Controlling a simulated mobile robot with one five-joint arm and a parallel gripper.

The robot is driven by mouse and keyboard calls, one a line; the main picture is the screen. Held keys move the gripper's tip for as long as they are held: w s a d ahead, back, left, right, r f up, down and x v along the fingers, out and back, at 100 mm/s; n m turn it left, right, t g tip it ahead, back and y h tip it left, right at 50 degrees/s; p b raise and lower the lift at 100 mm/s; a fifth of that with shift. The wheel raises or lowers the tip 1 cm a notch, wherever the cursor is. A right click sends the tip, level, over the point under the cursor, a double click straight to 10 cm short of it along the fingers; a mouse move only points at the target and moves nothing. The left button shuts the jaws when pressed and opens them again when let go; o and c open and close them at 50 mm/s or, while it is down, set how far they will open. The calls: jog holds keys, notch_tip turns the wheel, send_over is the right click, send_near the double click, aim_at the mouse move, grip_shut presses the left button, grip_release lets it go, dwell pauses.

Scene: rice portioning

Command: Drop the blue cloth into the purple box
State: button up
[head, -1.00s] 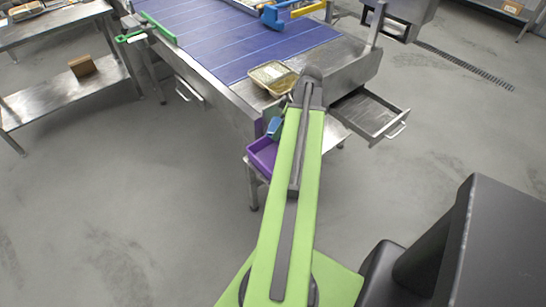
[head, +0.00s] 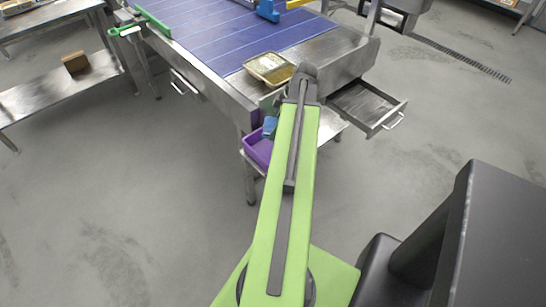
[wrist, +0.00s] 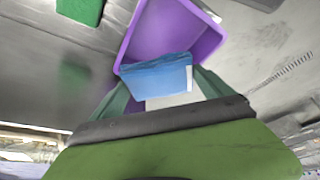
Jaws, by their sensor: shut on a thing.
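The blue cloth (wrist: 158,78) is between the two green fingers of my gripper (wrist: 155,88) in the wrist view, and the gripper is shut on it. A small part of the cloth also shows in the head view (head: 269,126), left of my arm. The purple box (wrist: 215,42) is behind the cloth in the wrist view, with its open inside in sight. In the head view the purple box (head: 257,149) stands on a low shelf, partly hidden by my arm. The cloth appears over the box's near side; its height above the box I cannot tell.
A tray with yellowish contents (head: 268,68) sits on the edge of the blue conveyor table (head: 225,30). An open metal drawer (head: 366,107) juts out right of my arm. A green block (wrist: 82,10) lies near the box in the wrist view.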

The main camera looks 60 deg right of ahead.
jog(key=shift+f, duration=0.2)
jog(key=o, duration=0.9)
jog(key=p+v, duration=1.6)
jog(key=v, duration=0.1)
jog(key=shift+s+r, duration=0.1)
jog(key=shift+r, duration=0.05)
